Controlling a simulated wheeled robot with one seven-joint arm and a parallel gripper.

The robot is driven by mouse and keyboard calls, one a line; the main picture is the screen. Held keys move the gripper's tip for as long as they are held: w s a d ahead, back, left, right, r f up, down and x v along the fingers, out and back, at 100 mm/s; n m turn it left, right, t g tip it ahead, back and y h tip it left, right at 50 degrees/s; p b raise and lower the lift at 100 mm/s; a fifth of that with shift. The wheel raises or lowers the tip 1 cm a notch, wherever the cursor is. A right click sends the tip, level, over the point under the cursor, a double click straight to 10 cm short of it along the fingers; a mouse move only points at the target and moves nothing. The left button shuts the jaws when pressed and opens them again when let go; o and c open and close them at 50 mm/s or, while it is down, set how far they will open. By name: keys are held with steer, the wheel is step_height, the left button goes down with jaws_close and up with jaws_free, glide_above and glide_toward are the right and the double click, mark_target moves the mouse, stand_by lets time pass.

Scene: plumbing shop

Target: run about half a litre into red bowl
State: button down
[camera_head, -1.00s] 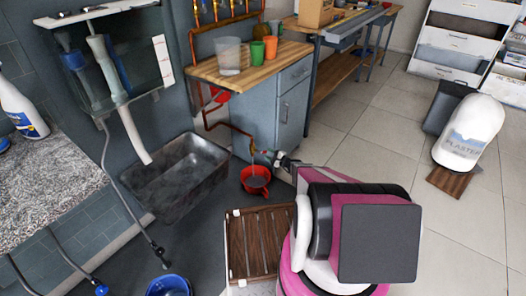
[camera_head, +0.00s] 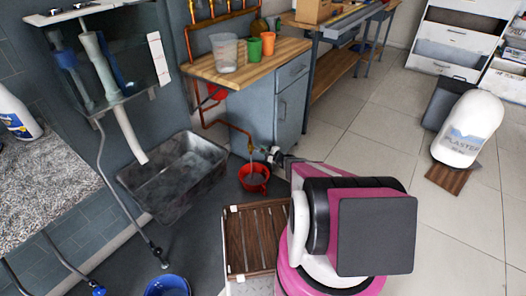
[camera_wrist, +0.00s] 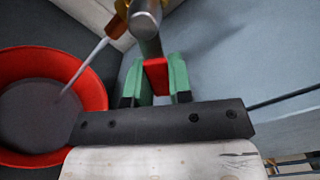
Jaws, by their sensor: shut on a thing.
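The red bowl (camera_head: 256,188) stands on the dark floor under a low copper pipe outlet, beside the cabinet. In the wrist view the bowl (camera_wrist: 96,88) fills the left side, and a thin pale stream (camera_wrist: 82,68) of water runs into it from the tap spout (camera_wrist: 121,8). Grey-looking water covers the bottom of the bowl; its exact level is hard to judge. My gripper (camera_wrist: 156,80) has its green fingers shut on the tap's red handle (camera_wrist: 156,72), to the right of the bowl. In the head view my gripper (camera_head: 273,156) is small beside the outlet.
A grey metal trough (camera_head: 173,176) stands left of the bowl. A slatted wooden board (camera_head: 255,240) lies in front. A blue bowl (camera_head: 167,286) is at the bottom edge. Cups and a clear jug (camera_head: 224,50) stand on the wooden counter (camera_head: 240,70). Open tiled floor lies right.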

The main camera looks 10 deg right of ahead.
steer(key=n, duration=0.1)
steer(key=r+n, duration=0.1)
steer(key=shift+w+d+r+n, duration=0.15)
steer(key=shift+d+n, duration=0.05)
steer(key=shift+n, duration=0.2)
steer(key=shift+r+n, duration=0.35)
steer(key=shift+n, duration=0.5)
steer(key=shift+r+n, duration=0.35)
steer(key=shift+n, duration=0.5)
steer(key=shift+d, duration=0.1)
steer(key=c, duration=1)
jaws_free()
steer(key=shift+w, duration=0.1)
steer(key=v, duration=1)
steer(key=shift+s+d+r, duration=0.1)
steer(key=shift+s+d, duration=0.15)
steer(key=shift+s, duration=0.05)
